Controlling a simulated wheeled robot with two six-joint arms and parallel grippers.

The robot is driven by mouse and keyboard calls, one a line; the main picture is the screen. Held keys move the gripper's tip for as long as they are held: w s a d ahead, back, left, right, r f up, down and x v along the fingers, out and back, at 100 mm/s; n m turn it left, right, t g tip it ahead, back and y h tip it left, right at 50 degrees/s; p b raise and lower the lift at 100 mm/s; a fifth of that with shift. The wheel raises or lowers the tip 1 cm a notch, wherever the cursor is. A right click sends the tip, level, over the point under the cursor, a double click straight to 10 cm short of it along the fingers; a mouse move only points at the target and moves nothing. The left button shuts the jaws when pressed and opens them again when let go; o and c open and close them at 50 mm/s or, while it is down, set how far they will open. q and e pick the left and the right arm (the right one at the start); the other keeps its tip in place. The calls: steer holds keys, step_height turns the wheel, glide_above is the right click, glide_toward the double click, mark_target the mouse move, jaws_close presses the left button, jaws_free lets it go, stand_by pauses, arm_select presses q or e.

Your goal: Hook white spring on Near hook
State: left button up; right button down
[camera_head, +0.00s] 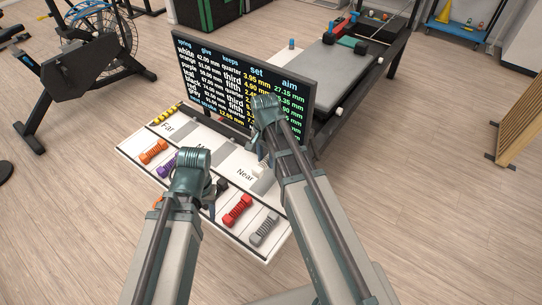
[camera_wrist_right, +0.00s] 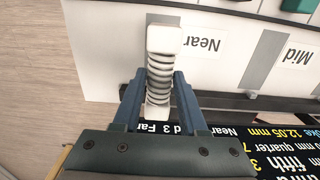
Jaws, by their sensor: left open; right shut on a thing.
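The white spring (camera_wrist_right: 159,72), with a white block at its far end, is between the fingers of my right gripper (camera_wrist_right: 160,88) in the right wrist view. The gripper is shut on its coils. In the head view only a small white part of the spring (camera_head: 259,170) shows beside my right arm, close to the Near label (camera_head: 245,174). The Near label (camera_wrist_right: 202,44) is just right of the spring in the wrist view. The Near hook itself is not distinguishable. My left gripper (camera_head: 213,203) is open and empty over the board; its fingers are partly hidden by its wrist.
The white board (camera_head: 137,148) carries orange (camera_head: 153,151), purple (camera_head: 168,165), red (camera_head: 237,211) and grey (camera_head: 264,229) springs. A black text screen (camera_head: 215,75) stands along its back edge, close to my right arm. A grey bench (camera_head: 335,65) stands behind the screen.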

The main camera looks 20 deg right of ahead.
stand_by(0.3)
steer(key=b, duration=0.8)
glide_above(266, 181)
step_height(266, 181, down, 8)
steer(key=shift+r, duration=0.15)
steer(key=shift+f+b, duration=0.65)
steer(key=shift+b, duration=0.1)
steer(key=shift+c, duration=1.8)
jaws_free()
steer(key=shift+r, duration=0.1)
step_height(266, 181, up, 10)
steer(key=p, duration=1)
